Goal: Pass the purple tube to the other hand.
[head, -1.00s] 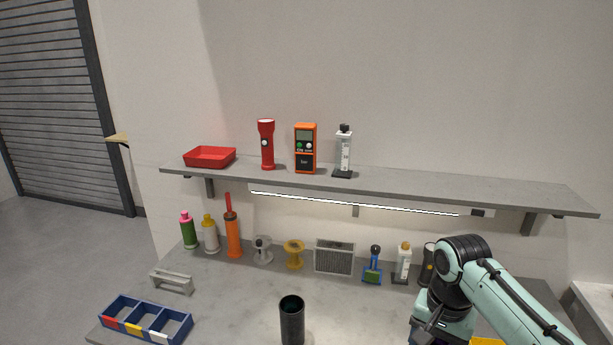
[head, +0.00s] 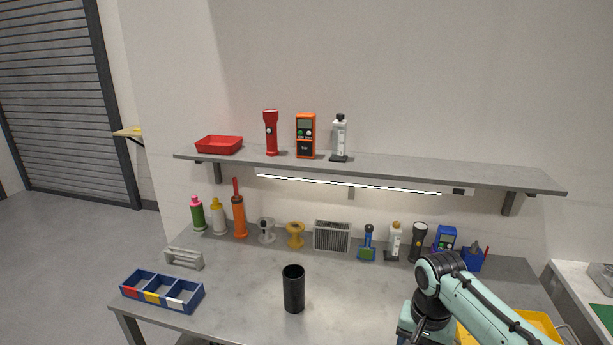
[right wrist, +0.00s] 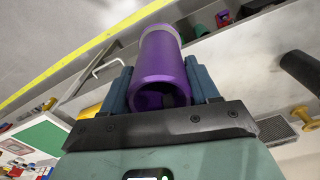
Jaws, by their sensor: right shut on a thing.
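The purple tube (right wrist: 160,62) is in the right wrist view, with its open, hollow end toward the camera and a pale band near its far end. My right gripper (right wrist: 162,84) is shut on it, one blue-grey finger on each side. In the head view my right arm comes in from the lower right; its fingers and the tube do not show there. My left gripper is in neither view.
A black cylinder (head: 294,290) stands on the grey bench (head: 245,290). A blue divided bin (head: 162,305) is at front left, a yellow tray (head: 540,323) at front right. Bottles, spools and tools line the back under a shelf (head: 375,171). The bench's middle is otherwise clear.

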